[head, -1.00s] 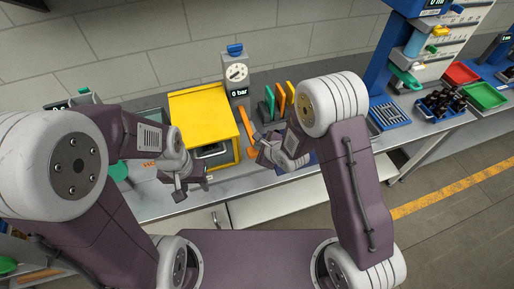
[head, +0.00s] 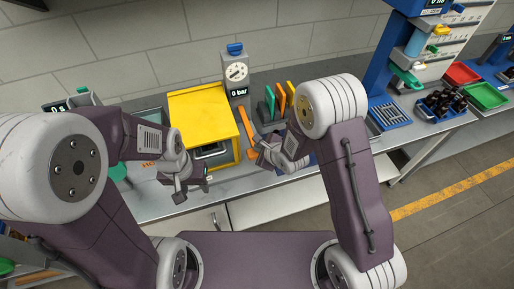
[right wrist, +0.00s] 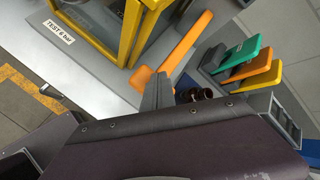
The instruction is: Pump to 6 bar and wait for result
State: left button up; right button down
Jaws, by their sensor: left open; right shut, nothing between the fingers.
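A yellow test box (head: 204,104) with a window in its front stands on the bench. Behind it a grey gauge (head: 236,72) has a round dial and a display reading "0 bar". An orange lever (head: 245,126) slants along the box's right side; it also shows in the right wrist view (right wrist: 183,45). My right gripper (head: 258,150) is shut and empty at the lever's near end; whether it touches the lever I cannot tell. In the right wrist view its finger (right wrist: 157,93) is just below the lever's end. My left gripper (head: 181,194) is open before the box's front left.
Green, orange and yellow flaps (head: 281,100) stand right of the lever. Dark bottles (right wrist: 195,94) show beside my right finger. A label (right wrist: 59,29) reads "TEST 6 bar". Further right are a blue rack (head: 390,116), a bottle crate (head: 441,104), and red (head: 462,74) and green (head: 487,95) trays.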

jog(key=shift+f+b, duration=1.2)
jog(key=shift+f, duration=0.35)
dwell(1.0)
dwell(0.5)
jog(key=shift+r+p, duration=2.8)
jog(key=shift+r, duration=0.35)
jog(key=shift+r, duration=0.1)
notch_tip(320, 180, up, 5)
jog(key=p, duration=0.4)
